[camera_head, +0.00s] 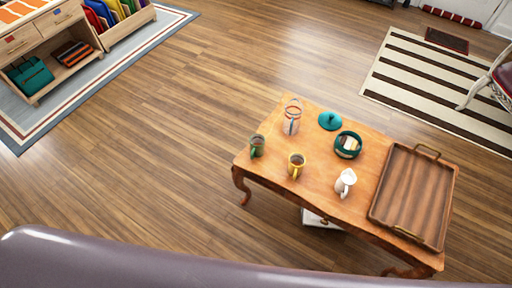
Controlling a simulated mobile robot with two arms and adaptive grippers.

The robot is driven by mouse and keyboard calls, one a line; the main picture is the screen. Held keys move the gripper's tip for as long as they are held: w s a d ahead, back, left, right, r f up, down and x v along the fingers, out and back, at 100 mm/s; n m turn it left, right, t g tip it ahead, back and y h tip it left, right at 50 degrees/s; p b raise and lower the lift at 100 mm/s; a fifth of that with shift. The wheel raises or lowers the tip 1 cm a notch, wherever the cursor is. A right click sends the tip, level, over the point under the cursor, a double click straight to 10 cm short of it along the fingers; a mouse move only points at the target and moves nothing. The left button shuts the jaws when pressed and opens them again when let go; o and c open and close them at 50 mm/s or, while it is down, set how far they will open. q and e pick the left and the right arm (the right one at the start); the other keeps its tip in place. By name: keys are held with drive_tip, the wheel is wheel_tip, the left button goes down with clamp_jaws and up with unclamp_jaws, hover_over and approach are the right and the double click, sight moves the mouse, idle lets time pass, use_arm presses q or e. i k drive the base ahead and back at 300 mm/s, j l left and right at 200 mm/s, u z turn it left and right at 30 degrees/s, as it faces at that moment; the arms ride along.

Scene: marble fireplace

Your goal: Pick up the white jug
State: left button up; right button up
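The white jug (345,182) stands upright on the wooden table (325,115), near its front edge and just left of the tray. It is small, with its handle toward the lower side. Neither of my grippers shows in the head view, so I cannot see where they are relative to the jug.
On the table are a yellow mug (296,166), a green mug (257,146), a glass jar (292,117), a teal lid (330,121), a teal bowl (348,145) and a wooden tray (412,195). A purple-grey rounded surface (180,268) spans the bottom. Open floor (150,150) lies left.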

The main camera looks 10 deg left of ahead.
sight(346, 181)
drive_tip(key=l+z, duration=0.1)
drive_tip(key=z, duration=0.7)
drive_tip(key=k+l, duration=0.15)
drive_tip(key=l, duration=0.2)
